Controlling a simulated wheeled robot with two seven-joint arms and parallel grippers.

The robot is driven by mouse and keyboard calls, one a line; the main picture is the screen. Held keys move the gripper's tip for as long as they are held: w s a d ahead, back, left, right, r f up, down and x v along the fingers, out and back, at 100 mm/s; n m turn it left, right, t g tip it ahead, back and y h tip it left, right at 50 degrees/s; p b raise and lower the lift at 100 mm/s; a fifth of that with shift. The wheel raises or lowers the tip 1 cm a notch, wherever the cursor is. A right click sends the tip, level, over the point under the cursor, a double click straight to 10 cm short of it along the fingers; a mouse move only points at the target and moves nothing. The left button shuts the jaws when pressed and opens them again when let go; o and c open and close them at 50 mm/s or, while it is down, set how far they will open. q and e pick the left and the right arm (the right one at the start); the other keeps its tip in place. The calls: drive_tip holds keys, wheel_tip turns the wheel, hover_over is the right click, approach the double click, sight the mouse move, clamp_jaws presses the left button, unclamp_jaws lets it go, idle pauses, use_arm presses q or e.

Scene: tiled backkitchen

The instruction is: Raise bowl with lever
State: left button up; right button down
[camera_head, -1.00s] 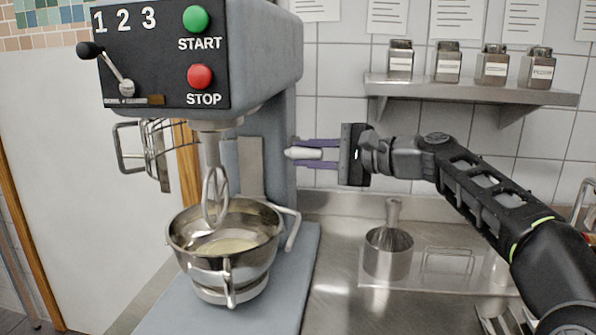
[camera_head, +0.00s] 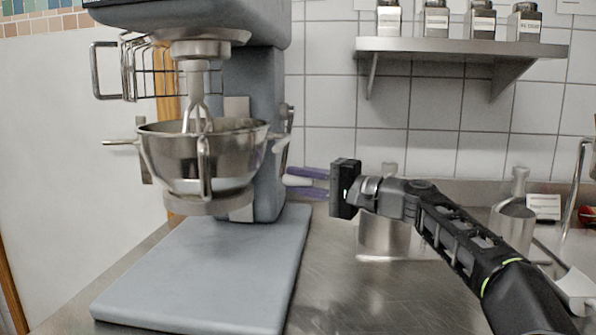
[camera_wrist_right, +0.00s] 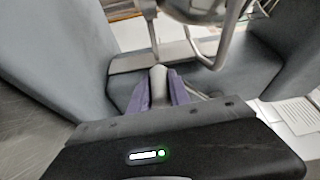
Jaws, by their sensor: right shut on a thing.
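The steel bowl (camera_head: 165,160) hangs in its holder at the front of the grey mixer (camera_head: 253,100), with a clear gap above the mixer's base. The whisk (camera_head: 197,115) reaches down into it; its lower end is hidden by the rim. My right gripper (camera_head: 306,182) is to the right of the mixer column. Its purple fingers are shut on a pale lever handle (camera_head: 296,181), which also shows between the fingers in the wrist view (camera_wrist_right: 158,80). The link from handle to column is partly hidden. My left gripper is not in view.
A wire guard (camera_head: 150,70) is at the mixer head's left. A steel container (camera_head: 383,238) stands behind my right arm. A wall shelf (camera_head: 465,48) with several jars is above. The steel counter right of the mixer base is mostly clear.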

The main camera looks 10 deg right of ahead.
drive_tip(key=w+f, duration=0.1)
drive_tip(key=w+d+f+p, duration=0.1)
drive_tip(key=w+f, duration=0.1)
drive_tip(key=w+f+p, duration=0.1)
drive_tip(key=w, duration=0.1)
drive_tip(key=shift+d+f, duration=0.25)
drive_tip(key=shift+d, duration=0.05)
drive_tip(key=shift+w, duration=0.15)
drive_tip(key=shift+d, duration=0.15)
drive_tip(key=c, duration=1.3)
unclamp_jaws()
drive_tip(key=shift+w+f, duration=0.1)
drive_tip(key=shift+o, duration=0.5)
